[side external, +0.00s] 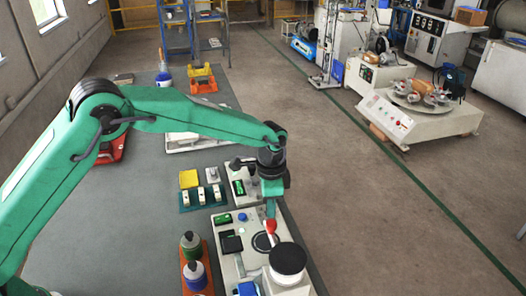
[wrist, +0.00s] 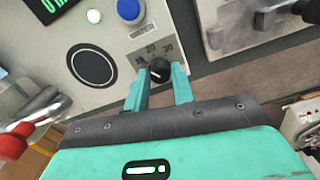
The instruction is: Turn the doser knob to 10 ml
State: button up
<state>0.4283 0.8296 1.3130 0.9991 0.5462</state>
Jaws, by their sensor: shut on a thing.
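The doser knob (wrist: 162,70) is small, round and black, on a pale panel (wrist: 105,22). Printed marks that look like 10, 20 and 30 curve around its far side in the wrist view. A short white mark shows on the knob, but I cannot tell clearly which number it points at. My gripper (wrist: 160,76) is shut on the knob, one green finger on each side. In the side view my gripper (side external: 270,205) reaches down over the panel, and the knob is hidden there.
A red-ended lever (wrist: 12,145) is at the lower left. A grey metal handle (wrist: 270,17) is at the right.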

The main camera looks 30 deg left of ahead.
jog(key=shift+n, duration=0.7)
jog(key=o, duration=1)
jog(key=shift+r, duration=0.1)
notch_tip(320, 180, up, 7)
jog(key=shift+r, duration=0.3)
